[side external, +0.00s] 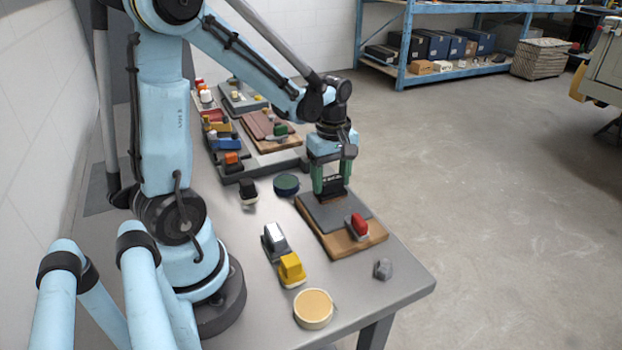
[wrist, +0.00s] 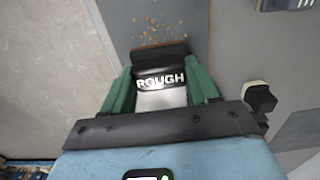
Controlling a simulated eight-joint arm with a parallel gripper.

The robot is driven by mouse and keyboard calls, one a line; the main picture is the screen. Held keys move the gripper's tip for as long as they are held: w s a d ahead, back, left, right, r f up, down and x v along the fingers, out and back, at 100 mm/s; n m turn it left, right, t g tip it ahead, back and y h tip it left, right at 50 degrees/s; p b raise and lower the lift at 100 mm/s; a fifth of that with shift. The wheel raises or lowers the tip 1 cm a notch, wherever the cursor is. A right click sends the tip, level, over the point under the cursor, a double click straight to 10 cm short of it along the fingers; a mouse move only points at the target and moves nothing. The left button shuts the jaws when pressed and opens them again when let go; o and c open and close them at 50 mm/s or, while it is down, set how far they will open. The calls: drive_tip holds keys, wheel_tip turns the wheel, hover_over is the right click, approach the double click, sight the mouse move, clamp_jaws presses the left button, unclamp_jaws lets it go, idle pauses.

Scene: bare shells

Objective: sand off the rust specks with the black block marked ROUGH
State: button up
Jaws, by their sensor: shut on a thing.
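My gripper (side external: 332,185) is shut on the black block marked ROUGH (side external: 333,186). In the wrist view the block (wrist: 160,79) sits between the two green fingers (wrist: 161,92), with its white lettering readable. Orange-brown rust specks (wrist: 160,33) lie scattered on a grey plate (wrist: 185,15) just beyond the block. In the side view the grey plate (side external: 327,217) lies on a wooden board, and the block is at its far end, at or just above the surface; I cannot tell if it touches.
A red-topped block (side external: 357,227) stands on the wooden board (side external: 343,245). Nearby are a yellow block (side external: 291,270), a silver block (side external: 273,241), a round tan tin (side external: 313,309), a dark green tin (side external: 286,185) and a grey lump (side external: 383,269). The table's right edge (side external: 420,268) is close.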

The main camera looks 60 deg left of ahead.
drive_tip(key=shift+a+r, duration=0.25)
drive_tip(key=shift+a, duration=0.45)
drive_tip(key=shift+a+r, duration=0.2)
drive_tip(key=shift+a, duration=0.45)
wheel_tip(320, 180, up, 7)
drive_tip(key=shift+s+d, duration=0.1)
drive_tip(key=shift+d, duration=0.05)
drive_tip(key=s+d, duration=1.2)
drive_tip(key=s, duration=0.1)
drive_tip(key=a+f, duration=0.2)
drive_tip(key=a, duration=0.1)
drive_tip(key=s+a+f, duration=0.1)
drive_tip(key=a+f, duration=0.1)
drive_tip(key=a, duration=0.2)
drive_tip(key=s+a+f, duration=0.1)
drive_tip(key=a+f, duration=0.2)
drive_tip(key=a, duration=0.1)
drive_tip(key=shift+s, duration=0.15)
drive_tip(key=shift+f, duration=1.95)
drive_tip(key=shift+f, duration=0.15)
